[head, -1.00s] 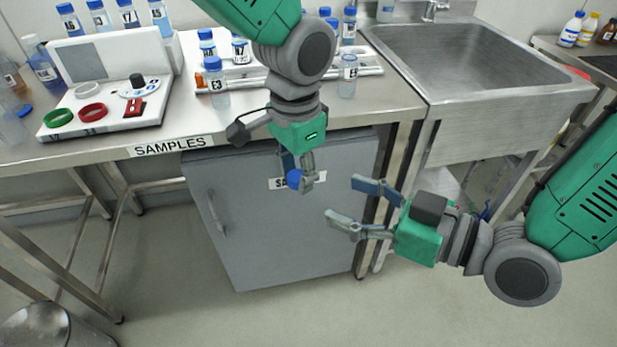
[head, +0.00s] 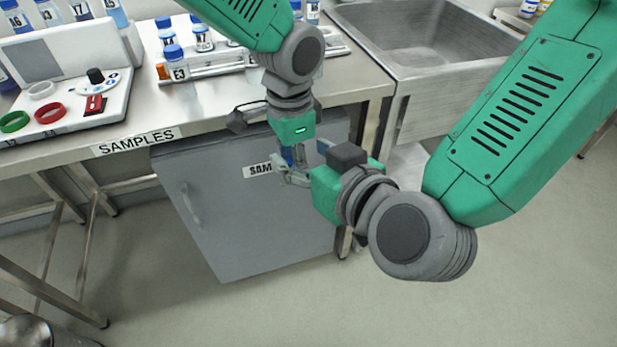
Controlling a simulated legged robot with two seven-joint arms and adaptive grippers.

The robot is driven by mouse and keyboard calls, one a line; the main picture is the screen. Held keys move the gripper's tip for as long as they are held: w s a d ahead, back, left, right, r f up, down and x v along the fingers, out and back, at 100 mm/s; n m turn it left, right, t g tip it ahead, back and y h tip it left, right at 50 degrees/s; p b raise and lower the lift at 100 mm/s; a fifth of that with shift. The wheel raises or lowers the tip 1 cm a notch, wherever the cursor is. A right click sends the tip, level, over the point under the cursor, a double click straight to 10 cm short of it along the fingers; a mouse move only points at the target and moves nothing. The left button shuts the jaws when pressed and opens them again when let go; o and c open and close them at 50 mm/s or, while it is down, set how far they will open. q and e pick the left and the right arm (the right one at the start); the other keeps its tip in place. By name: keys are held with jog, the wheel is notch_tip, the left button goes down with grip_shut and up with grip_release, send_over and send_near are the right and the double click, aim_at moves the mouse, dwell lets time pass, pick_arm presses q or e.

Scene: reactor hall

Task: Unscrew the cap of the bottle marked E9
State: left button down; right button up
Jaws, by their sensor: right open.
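My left gripper (head: 291,158) points down in front of the grey cabinet, below the bench edge. It appears shut on a small blue-capped bottle; only some of its blue cap (head: 287,156) shows between the fingers. The bottle's body and label are hidden, so I cannot read E9 on it. My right gripper (head: 302,163) comes in from the right with its fingers apart. They reach to either side of the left gripper's fingertips, near the blue cap. Overlap hides whether they touch it.
The bench (head: 225,100) holds a rack with blue-capped bottles, one marked E3 (head: 175,67), and a white panel (head: 75,110) with coloured rings. The grey cabinet (head: 245,220) stands close behind the grippers. A steel sink (head: 420,45) is at back right.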

jog(key=s+m+g+h, duration=0.2)
jog(key=s+h, duration=0.2)
jog(key=d+x, duration=0.1)
jog(key=x, duration=1.1)
jog(key=shift+f, duration=0.2)
pick_arm(q)
jog(key=shift+d, duration=0.1)
pick_arm(e)
jog(key=shift+s+a, duration=0.1)
jog(key=shift+a, duration=0.05)
jog(key=c, duration=1.2)
pick_arm(q)
jog(key=c, duration=1.2)
grip_release()
jog(key=shift+o, duration=0.5)
jog(key=shift+d, duration=0.1)
jog(key=shift+r, duration=0.15)
